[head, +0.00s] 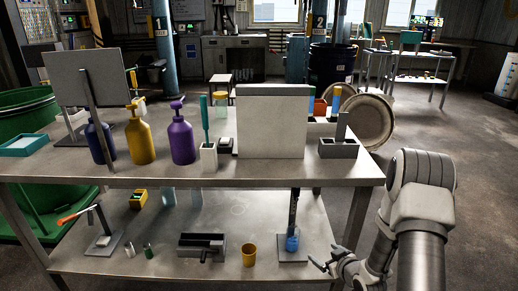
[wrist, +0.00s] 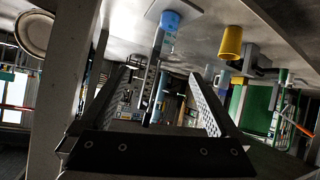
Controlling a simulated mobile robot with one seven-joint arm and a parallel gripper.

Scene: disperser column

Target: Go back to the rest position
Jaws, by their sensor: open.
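My gripper (head: 322,266) is at the right end of the workbench's lower shelf (head: 220,266), just right of a small stand with a dark upright rod and a blue part (head: 292,242). My arm comes in from the right edge of the head view. In the wrist view my gripper (wrist: 158,78) has its two fingers wide apart, with nothing held between them. The stand's rod and blue part (wrist: 170,19) appear beyond the fingers, in line with the gap. I cannot tell how far away the rod is.
A yellow cup (head: 249,254) and a dark vise-like block (head: 203,245) stand on the lower shelf. The bench top (head: 350,172) above carries pump bottles, a large box (head: 272,130) and a grey holder (head: 338,148). The floor right of the bench (head: 450,130) is clear.

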